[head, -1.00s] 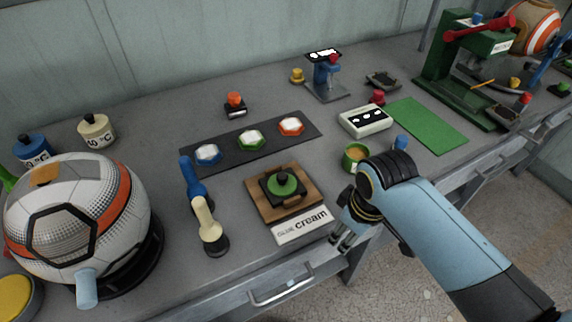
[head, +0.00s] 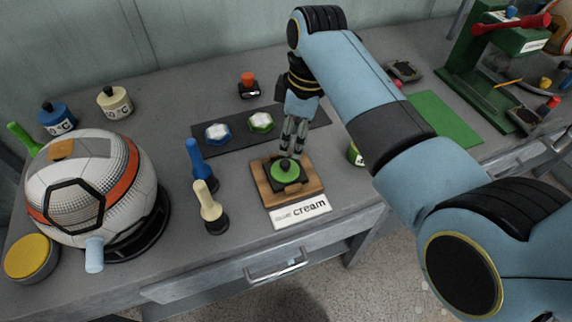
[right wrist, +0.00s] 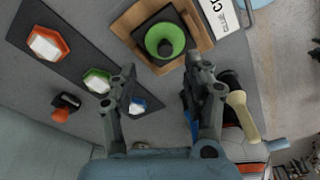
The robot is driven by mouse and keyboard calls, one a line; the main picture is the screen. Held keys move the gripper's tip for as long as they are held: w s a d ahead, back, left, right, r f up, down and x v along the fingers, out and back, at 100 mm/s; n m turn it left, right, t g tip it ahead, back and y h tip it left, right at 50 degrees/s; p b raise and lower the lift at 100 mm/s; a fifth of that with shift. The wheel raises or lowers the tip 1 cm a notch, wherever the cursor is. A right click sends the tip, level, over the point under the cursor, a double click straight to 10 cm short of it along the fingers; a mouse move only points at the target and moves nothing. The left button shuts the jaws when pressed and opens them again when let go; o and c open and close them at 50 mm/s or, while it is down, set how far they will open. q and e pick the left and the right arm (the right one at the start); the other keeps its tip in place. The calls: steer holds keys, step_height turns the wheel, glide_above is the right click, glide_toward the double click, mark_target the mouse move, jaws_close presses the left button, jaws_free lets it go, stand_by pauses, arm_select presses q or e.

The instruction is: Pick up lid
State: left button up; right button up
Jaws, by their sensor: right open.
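The green lid (head: 286,174) with a round knob sits on a dark square piece on a wooden board (head: 262,187), behind a white "cream" label (head: 300,211). My right gripper (head: 292,150) hangs just behind and above the lid, fingers pointing down. In the right wrist view the right gripper (right wrist: 160,70) has its two fingers spread apart with nothing between them. The lid (right wrist: 165,40) lies beyond the fingertips there, towards the top of the picture. My left gripper is not in view.
A dark strip with coloured hexagonal pieces, blue (head: 217,133) and green (head: 261,122), lies behind the board. Blue (head: 199,160) and cream (head: 211,209) handled tools stand left of it. A large ball device (head: 90,190) is at left. My right arm hides part of the bench.

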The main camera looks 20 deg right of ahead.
mark_target(286, 163)
steer(key=f, duration=0.3)
steer(key=shift+w+a, duration=0.1)
steer(key=shift+a, duration=0.1)
steer(key=f, duration=0.2)
steer(key=a+f, duration=0.1)
steer(key=f, duration=0.2)
steer(key=shift+a, duration=0.2)
steer(key=shift+c, duration=0.4)
jaws_close()
